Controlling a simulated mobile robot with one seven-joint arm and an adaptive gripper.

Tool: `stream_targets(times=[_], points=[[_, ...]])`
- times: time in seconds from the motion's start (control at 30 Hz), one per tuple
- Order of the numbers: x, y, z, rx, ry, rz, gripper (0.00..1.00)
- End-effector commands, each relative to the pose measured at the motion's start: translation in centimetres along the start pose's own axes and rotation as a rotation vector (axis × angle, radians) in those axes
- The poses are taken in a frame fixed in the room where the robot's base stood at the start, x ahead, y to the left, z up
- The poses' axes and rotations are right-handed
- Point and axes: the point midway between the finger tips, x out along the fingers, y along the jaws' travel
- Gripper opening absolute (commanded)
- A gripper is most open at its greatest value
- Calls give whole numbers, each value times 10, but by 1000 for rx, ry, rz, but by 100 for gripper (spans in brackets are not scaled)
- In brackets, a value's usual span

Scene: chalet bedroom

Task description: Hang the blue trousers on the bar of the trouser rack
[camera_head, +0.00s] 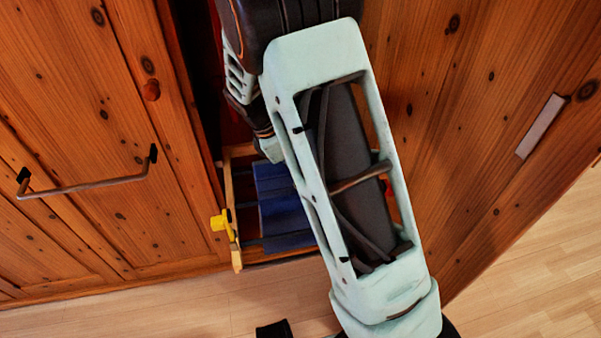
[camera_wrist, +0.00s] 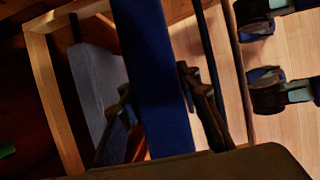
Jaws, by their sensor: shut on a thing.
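The blue trousers (camera_head: 282,205) show as dark blue cloth inside the wooden-framed trouser rack (camera_head: 235,220), in the open wardrobe. In the wrist view a blue strip of the trousers (camera_wrist: 160,75) runs between the two fingers of my gripper (camera_wrist: 162,98), which is shut on it. A paler grey-blue panel (camera_wrist: 98,75) lies left of the strip, beside the rack's wooden frame (camera_wrist: 50,95); I cannot tell if it is the same cloth. A dark thin bar (camera_wrist: 208,45) runs right of the strip. My arm hides the gripper in the head view. I cannot tell whether the cloth rests on a bar.
A yellow piece (camera_head: 222,224) sits at the rack's front left. A closed wooden door with a bar handle (camera_head: 88,186) stands at left. An open door (camera_head: 500,110) with a pale handle stands close on the right of my arm. The wooden floor (camera_head: 540,270) is clear at lower right.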

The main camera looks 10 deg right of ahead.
Motion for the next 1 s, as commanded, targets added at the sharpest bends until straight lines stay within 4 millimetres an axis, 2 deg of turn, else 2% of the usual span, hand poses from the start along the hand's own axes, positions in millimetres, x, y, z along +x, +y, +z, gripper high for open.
stream_targets(times=[0.03, 0.1, 0.4, 0.77, 1.0], points=[[14, 0, -6, 0, 0, 1, 0], [23, 0, -9, 0, 0, 1, 0], [49, 0, -20, 0, 0, 1, 0], [56, -2, -23, 0, 0, 2, 0], [56, -17, -24, 0, 0, 2, 0]])
